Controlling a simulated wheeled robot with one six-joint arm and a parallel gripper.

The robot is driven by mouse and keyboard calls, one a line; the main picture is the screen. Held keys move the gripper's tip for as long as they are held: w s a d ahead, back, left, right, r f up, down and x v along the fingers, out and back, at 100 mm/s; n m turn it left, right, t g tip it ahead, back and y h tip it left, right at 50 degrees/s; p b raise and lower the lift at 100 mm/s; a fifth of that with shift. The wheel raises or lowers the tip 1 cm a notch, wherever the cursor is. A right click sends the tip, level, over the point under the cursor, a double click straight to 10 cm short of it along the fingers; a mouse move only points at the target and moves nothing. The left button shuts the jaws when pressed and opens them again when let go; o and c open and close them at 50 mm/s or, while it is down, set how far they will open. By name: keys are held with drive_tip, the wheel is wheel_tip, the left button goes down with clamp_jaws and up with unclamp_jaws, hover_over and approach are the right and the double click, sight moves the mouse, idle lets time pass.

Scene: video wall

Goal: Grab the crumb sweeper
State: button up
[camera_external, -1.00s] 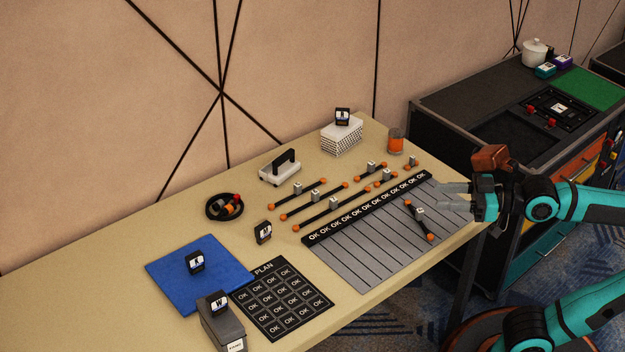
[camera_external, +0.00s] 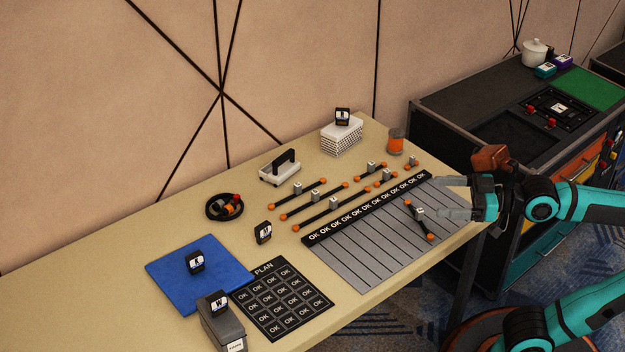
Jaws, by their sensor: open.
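The likely crumb sweeper is a white block with a black arched handle (camera_external: 281,167), standing upright near the back edge of the table, left of the white patterned box. My gripper (camera_external: 455,197) is open and empty at the right end of the table, over the right side of the grey striped board. It is well apart from the sweeper, to its right and nearer the front. The handle and the top of the white block are in plain view.
Several black bars with orange ends (camera_external: 313,204) lie between the sweeper and the grey striped board (camera_external: 370,245). A white patterned box (camera_external: 342,138) and an orange jar (camera_external: 395,142) stand at the back right. A round black tray (camera_external: 224,207) lies left of the sweeper.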

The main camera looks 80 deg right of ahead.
drive_tip(key=shift+o, duration=1.1)
drive_tip(key=w+d+r+m+g+h, duration=0.1)
drive_tip(key=w+d+r+g, duration=0.15)
drive_tip(key=w, duration=0.45)
drive_tip(key=w+d+r+g+h, duration=0.1)
drive_tip(key=w+d+r+g, duration=0.2)
drive_tip(key=w, duration=0.5)
drive_tip(key=m+g+y, duration=0.2)
drive_tip(key=m+g, duration=0.3)
drive_tip(key=g, duration=0.7)
hover_over(281, 167)
wheel_tip(281, 167, down, 19)
wheel_tip(281, 167, down, 17)
drive_tip(key=shift+d+f, duration=0.1)
drive_tip(key=shift+d, duration=0.05)
drive_tip(key=c, duration=0.9)
